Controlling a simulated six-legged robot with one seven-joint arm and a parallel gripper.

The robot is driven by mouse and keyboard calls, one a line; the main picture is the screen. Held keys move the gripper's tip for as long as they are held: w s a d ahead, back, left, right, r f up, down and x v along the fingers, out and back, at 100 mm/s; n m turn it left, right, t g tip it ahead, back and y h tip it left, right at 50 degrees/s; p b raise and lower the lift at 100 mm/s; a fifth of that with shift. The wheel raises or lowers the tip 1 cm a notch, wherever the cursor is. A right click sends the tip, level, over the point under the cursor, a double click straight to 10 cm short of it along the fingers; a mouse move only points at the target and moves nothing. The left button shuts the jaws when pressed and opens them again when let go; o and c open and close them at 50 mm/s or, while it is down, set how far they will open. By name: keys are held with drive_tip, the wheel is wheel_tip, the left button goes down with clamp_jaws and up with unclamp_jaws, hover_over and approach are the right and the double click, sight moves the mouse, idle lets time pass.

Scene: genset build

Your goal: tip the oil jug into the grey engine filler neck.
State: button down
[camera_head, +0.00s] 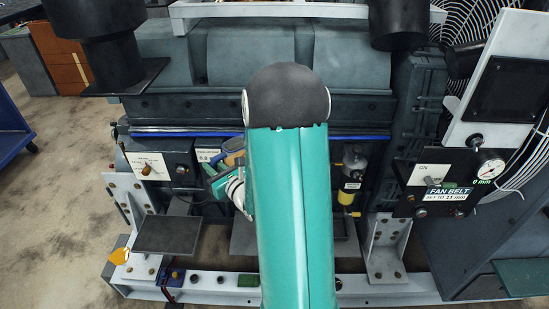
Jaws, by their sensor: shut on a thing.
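My teal arm fills the middle of the camera_head view and hides much of the engine front. My gripper (216,176) shows only in part, just left of the arm, close to the engine's front face. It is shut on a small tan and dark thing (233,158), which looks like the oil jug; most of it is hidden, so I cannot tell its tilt. The grey engine (345,60) stands behind. I cannot make out its filler neck; it may be behind my arm or the held thing.
A small grey shelf (168,234) sticks out at left. A fan belt panel (447,183) and wire fan guard (515,170) stand at right. A white base rail (205,290) runs along the front. Floor at left is open.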

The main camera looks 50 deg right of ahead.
sight(240, 141)
drive_tip(key=shift+s+d+r+m, duration=0.1)
drive_tip(key=shift+d+r+m, duration=0.25)
drive_tip(key=shift+r, duration=0.2)
drive_tip(key=shift+d+r+m, duration=0.25)
drive_tip(key=shift+r+m, duration=0.2)
drive_tip(key=shift+r, duration=0.1)
drive_tip(key=shift+s+d+r+m, duration=0.1)
drive_tip(key=shift+d+r+m, duration=0.75)
drive_tip(key=shift+m, duration=0.15)
drive_tip(key=shift+s+d+r+m, duration=0.1)
drive_tip(key=shift+d+r+m, duration=0.2)
drive_tip(key=shift+d+m, duration=0.3)
drive_tip(key=shift+s+d+r+m, duration=0.1)
drive_tip(key=shift+d+r+m, duration=0.3)
drive_tip(key=shift+d, duration=0.3)
drive_tip(key=shift+d+r+m, duration=0.25)
drive_tip(key=shift+d+m, duration=0.35)
drive_tip(key=shift+d, duration=0.05)
drive_tip(key=shift+s+d+r+m, duration=0.1)
drive_tip(key=shift+d+r+m, duration=0.1)
drive_tip(key=shift+d+m, duration=0.8)
drive_tip(key=shift+s+d+m, duration=0.15)
drive_tip(key=shift+d+m, duration=0.55)
drive_tip(key=shift+m, duration=0.2)
drive_tip(key=shift+s+d+f+m, duration=0.1)
drive_tip(key=shift+d+f+m, duration=0.05)
drive_tip(key=shift+d+m, duration=0.45)
drive_tip(key=shift+d+f+m, duration=0.15)
drive_tip(key=shift+d+m, duration=0.45)
